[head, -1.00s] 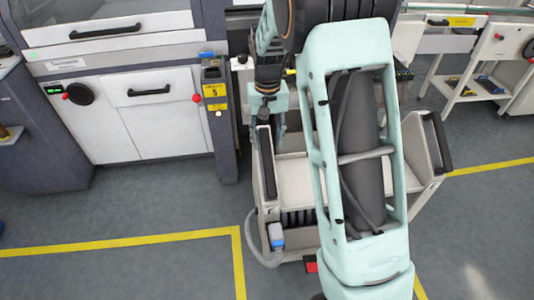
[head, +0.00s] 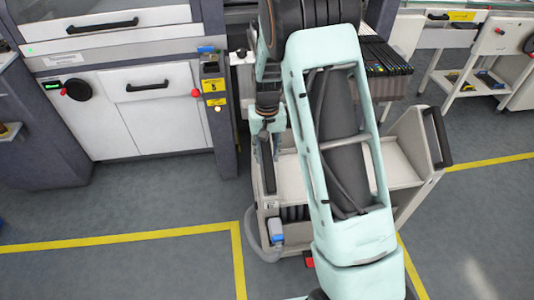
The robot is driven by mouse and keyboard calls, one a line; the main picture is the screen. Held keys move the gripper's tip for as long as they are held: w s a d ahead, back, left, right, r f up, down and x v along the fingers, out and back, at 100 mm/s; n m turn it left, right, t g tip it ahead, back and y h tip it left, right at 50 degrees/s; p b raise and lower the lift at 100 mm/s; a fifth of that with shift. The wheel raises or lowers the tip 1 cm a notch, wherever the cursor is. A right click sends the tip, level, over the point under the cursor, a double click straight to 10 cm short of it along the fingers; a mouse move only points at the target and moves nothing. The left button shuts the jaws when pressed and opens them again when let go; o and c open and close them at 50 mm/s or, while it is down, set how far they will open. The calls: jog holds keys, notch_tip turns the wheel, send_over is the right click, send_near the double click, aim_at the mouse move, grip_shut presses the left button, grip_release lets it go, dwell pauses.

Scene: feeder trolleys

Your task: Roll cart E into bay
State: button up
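A cream cart (head: 405,165) stands in the middle of the head view, partly hidden behind my arm. It has upright side panels, with a black handle bar (head: 437,138) on the right one and a dark handle (head: 267,176) on the left one. A small letter label is on its left front, too small to read surely. My gripper (head: 268,148) points down at the top of the left handle. Its two fingers look apart; whether they touch the handle or straddle it, I cannot tell.
A white and grey machine (head: 150,110) stands to the left, with a dark post bearing a yellow label (head: 214,85). A row of dark feeders (head: 385,55) is behind the cart. Yellow lines (head: 120,241) mark the clear floor.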

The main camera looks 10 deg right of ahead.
grip_shut()
jog(key=shift+w+r, duration=0.2)
jog(key=shift+w, duration=0.85)
jog(key=shift+o, duration=1.6)
grip_release()
jog(key=shift+f, duration=0.1)
jog(key=shift+o, duration=0.7)
jog(key=shift+s, duration=0.1)
notch_tip(320, 180, up, 12)
